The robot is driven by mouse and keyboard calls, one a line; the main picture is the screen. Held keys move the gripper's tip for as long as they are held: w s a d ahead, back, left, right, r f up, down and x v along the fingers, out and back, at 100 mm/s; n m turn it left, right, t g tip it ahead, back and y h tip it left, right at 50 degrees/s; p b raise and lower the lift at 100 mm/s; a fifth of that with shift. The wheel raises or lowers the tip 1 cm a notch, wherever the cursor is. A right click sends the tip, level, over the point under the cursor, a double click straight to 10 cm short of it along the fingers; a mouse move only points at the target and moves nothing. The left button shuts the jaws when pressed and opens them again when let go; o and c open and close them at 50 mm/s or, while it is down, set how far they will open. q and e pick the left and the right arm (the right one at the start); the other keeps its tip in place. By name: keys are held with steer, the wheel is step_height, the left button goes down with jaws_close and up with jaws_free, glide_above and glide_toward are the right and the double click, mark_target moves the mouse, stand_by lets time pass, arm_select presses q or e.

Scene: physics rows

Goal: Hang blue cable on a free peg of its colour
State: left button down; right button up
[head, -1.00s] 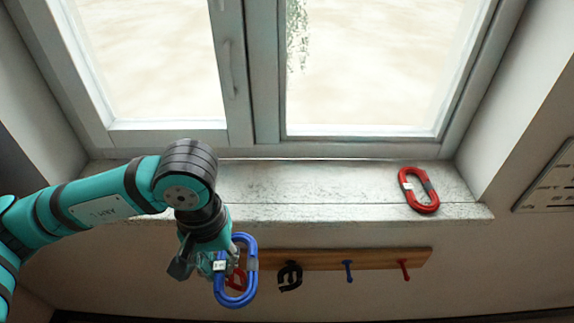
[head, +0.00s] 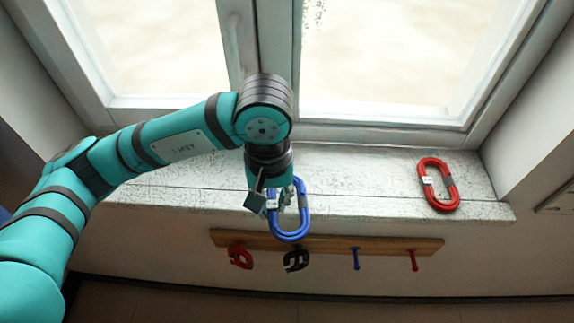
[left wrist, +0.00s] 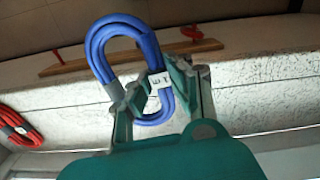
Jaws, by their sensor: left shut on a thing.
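The blue cable (head: 289,230) is a coiled oval loop with a white tag, hanging upright in front of the sill's front edge. My left gripper (head: 283,200) is shut on it near the tag; the left wrist view shows the fingers (left wrist: 155,95) closed around one side of the loop (left wrist: 98,45). Below it is the wooden peg rail (head: 330,245). A blue peg (head: 356,258) on the rail is bare, to the right of the cable. A red peg (head: 413,260) at the right end is bare too. My right gripper is not in view.
A red cable (head: 438,184) lies on the windowsill (head: 350,185) at the right. On the rail, a red item (head: 240,256) and a black item (head: 296,260) hang at the left pegs. The window stands behind the sill.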

arm_select(q)
steer(key=w, duration=0.1)
steer(key=w+p, duration=0.1)
steer(key=w, duration=0.2)
steer(key=shift+w+d, duration=0.3)
steer(key=shift+d, duration=0.1)
steer(key=w, duration=0.2)
steer(key=p, duration=0.1)
steer(key=shift+w+d+f, duration=0.2)
steer(key=shift+w+f, duration=0.05)
steer(key=shift+w, duration=0.15)
steer(key=shift+w+d+p, duration=0.1)
steer(key=shift+w+p, duration=0.2)
steer(key=shift+w, duration=0.4)
steer(key=shift+w+d+p, duration=0.1)
steer(key=shift+w+p, duration=0.2)
steer(key=shift+w, duration=0.25)
step_height(320, 180, down, 3)
steer(key=shift+r+p, duration=0.1)
steer(key=shift+p, duration=0.4)
steer(key=shift+f, duration=0.3)
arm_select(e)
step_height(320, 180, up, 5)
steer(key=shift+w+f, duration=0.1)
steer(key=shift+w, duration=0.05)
arm_select(q)
steer(key=shift+f, duration=0.1)
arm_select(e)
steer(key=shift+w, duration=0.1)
